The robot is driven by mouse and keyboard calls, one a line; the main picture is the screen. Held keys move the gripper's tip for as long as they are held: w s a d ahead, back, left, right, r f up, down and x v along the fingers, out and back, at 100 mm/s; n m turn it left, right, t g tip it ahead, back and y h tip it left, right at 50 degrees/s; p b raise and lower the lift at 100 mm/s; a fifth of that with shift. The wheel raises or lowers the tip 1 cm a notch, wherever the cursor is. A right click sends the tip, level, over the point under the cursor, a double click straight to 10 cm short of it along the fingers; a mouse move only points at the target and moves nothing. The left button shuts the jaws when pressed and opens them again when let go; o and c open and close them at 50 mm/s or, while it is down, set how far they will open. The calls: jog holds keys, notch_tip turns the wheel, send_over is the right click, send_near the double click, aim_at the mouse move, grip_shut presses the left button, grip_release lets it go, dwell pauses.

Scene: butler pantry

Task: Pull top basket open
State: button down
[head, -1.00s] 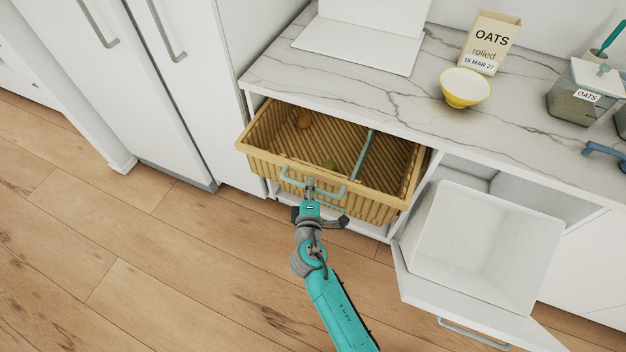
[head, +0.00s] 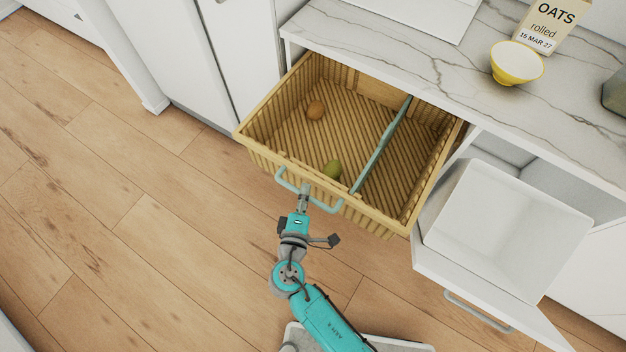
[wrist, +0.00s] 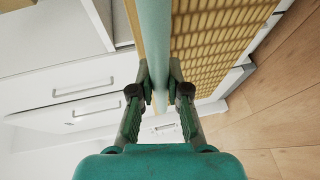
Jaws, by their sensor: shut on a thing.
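The top basket (head: 257,158) is a tan woven drawer that stands well out from under the counter in the head view. A pale teal divider (head: 382,146) splits it. My gripper (head: 304,199) is at the middle of this handle. In the wrist view, my gripper (wrist: 160,92) is shut on the handle bar (wrist: 152,40), which runs between its fingers. The basket's woven front (wrist: 220,50) shows behind.
An open white door with a bin (head: 505,230) stands right of the basket. The marble counter (head: 420,60) above holds a yellow bowl (head: 516,66) and an oats box (head: 546,28). Clear wooden floor (head: 110,230) lies to the left.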

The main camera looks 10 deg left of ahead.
jog(key=shift+s+a, duration=0.2)
jog(key=shift+s, duration=0.35)
jog(key=shift+s+a, duration=0.2)
jog(key=shift+s, duration=0.35)
jog(key=c, duration=1.1)
grip_release()
jog(key=shift+c, duration=0.2)
